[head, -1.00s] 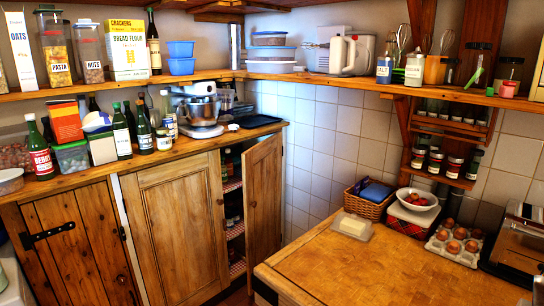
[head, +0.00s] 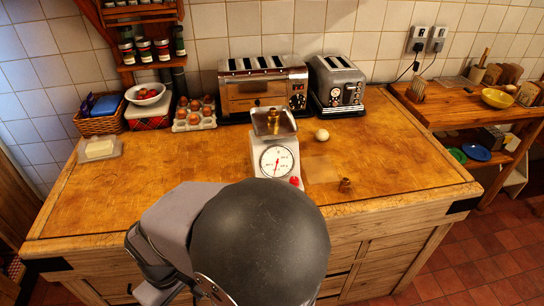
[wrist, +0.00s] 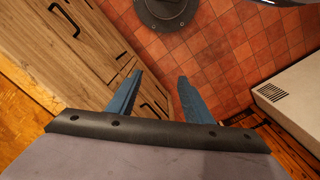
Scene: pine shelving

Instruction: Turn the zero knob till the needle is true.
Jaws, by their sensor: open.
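A kitchen scale (head: 256,143) with a round white dial (head: 276,161) stands on the wooden worktop in the head view. A red needle lies near vertical across the dial; its exact reading is too small to tell. The red zero knob (head: 295,182) sits low at the right of the scale's front. Brass weights (head: 273,117) stand on the scale's pan. My gripper (wrist: 160,76) is open and empty in the wrist view, over the tiled floor and well away from the scale. My arm hides the front middle of the worktop in the head view.
A small brass weight (head: 345,184) and a whitish round object (head: 322,135) lie right of the scale. Two toasters (head: 264,88) (head: 338,85) and an egg tray (head: 194,120) stand behind. A butter dish (head: 100,148) is at the left. The worktop's right part is clear.

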